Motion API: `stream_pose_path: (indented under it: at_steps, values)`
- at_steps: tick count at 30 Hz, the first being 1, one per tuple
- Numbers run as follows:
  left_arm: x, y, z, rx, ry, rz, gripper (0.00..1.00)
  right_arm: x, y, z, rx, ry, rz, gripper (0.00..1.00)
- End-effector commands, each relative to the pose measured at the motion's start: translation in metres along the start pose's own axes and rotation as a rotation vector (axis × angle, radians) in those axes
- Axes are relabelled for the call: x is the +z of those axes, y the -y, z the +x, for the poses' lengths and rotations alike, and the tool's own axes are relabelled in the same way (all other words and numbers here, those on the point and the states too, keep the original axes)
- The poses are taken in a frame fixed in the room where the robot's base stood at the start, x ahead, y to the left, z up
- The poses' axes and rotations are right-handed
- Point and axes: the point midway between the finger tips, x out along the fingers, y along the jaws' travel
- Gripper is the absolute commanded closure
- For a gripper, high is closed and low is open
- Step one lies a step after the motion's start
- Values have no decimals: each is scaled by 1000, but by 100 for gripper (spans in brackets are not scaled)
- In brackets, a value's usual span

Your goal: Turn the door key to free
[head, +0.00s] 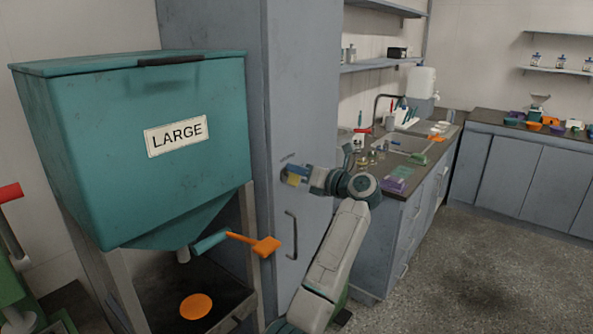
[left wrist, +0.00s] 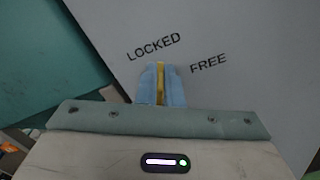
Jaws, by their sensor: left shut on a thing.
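The yellow door key (left wrist: 160,84) is between the blue fingers of my left gripper (left wrist: 161,70), which is shut on it at the face of the tall grey cabinet door (left wrist: 225,25). The words LOCKED (left wrist: 154,46) and FREE (left wrist: 208,64) are printed on the door just beyond the fingertips. The key's visible edge points up in the wrist view, toward the end of LOCKED; its exact turn is hard to tell. In the head view, my left gripper (head: 291,174) meets the door above its handle, with yellow showing there. My right gripper is not in view.
A teal hopper (head: 80,140) marked LARGE stands left of the cabinet, with an orange-ended lever (head: 265,246) below it. The door has a vertical handle (head: 292,236). A sink counter (head: 415,185) stands to the right. The floor at right is clear.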

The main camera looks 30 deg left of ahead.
Motion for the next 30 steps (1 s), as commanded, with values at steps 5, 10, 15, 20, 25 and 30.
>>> stream_pose_path:
  at_steps: [5, 10, 15, 20, 25, 30]
  values:
    - [1, 3, 0, -1, 0, 170, 100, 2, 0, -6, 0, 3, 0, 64]
    - [1, 6, 0, -1, 0, 333, 100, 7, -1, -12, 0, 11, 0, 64]
    - [0, 9, 0, -1, 0, 494, 100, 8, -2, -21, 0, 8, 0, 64]
    - [-1, 11, 0, -1, 1, 645, 100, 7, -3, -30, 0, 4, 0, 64]
    - [-3, 13, 0, -1, 1, 795, 100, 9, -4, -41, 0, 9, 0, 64]
    - [-5, 15, 0, -1, 1, 918, 100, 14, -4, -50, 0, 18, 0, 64]
